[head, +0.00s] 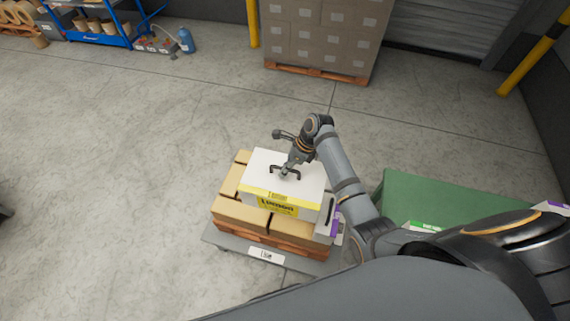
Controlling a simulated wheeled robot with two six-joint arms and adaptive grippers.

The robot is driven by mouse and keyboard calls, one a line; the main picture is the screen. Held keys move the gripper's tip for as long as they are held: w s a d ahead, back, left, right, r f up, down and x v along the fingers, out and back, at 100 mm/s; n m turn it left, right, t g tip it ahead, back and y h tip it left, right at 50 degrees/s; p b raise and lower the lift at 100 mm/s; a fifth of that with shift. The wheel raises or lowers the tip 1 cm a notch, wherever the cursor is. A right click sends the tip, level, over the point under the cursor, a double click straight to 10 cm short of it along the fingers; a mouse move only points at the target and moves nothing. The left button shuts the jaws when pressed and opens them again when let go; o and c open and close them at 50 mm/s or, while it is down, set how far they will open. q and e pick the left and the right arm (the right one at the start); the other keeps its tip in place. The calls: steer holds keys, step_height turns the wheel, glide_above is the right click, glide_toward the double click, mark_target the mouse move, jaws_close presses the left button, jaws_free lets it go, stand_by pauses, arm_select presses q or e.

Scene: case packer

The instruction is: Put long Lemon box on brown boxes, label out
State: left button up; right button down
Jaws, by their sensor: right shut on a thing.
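The long white box with a yellow band, which I take for the Lemon box (259,168), is over the brown boxes (239,215). Its yellow label (277,206) is on the side facing me. I cannot tell whether the box rests on the brown boxes or hangs just above them. My right gripper (287,172) is shut on the black handle on the box's top. The brown boxes stand on a wooden pallet on a grey platform (222,237) with a white sign. My left gripper is not in view.
A green surface (440,195) lies to the right, partly behind my arm. A white and purple item (336,217) sits at the stack's right end. A tall pallet of cartons (325,35) and a yellow post (253,24) stand behind.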

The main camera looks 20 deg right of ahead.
steer(key=shift+w+f, duration=0.15)
steer(key=shift+f, duration=0.4)
steer(key=shift+r, duration=0.1)
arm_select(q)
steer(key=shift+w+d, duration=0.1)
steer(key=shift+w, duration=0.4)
arm_select(e)
steer(key=shift+a, duration=0.1)
